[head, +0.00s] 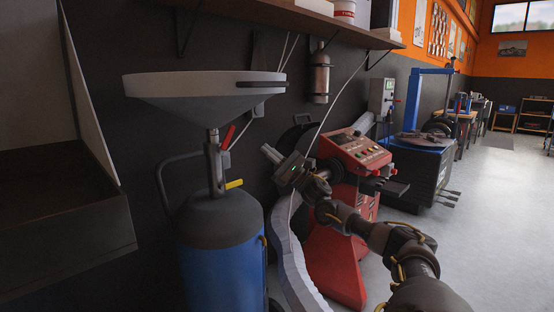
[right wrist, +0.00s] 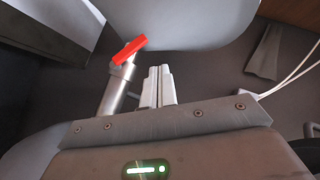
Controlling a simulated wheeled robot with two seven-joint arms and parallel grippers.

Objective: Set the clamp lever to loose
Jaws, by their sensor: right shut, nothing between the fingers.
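A red lever (head: 228,137) sticks up and to the right from the grey metal post under a wide grey drain pan (head: 190,88). I take it for the clamp lever. It also shows in the right wrist view (right wrist: 130,50), tilted, at the top of a shiny tube. A yellow lever (head: 234,184) sits lower, near the top of the blue tank (head: 222,265). My right gripper (head: 268,152) is shut and empty, to the right of the red lever and apart from it. Its closed fingers also show in the right wrist view (right wrist: 158,86). My left gripper is not in view.
A red workshop machine (head: 345,160) stands right behind my right arm. A dark open metal box (head: 65,235) is at the left. A shelf (head: 300,18) hangs above, with an extinguisher-like cylinder (head: 320,78) below it. Open floor lies at the right.

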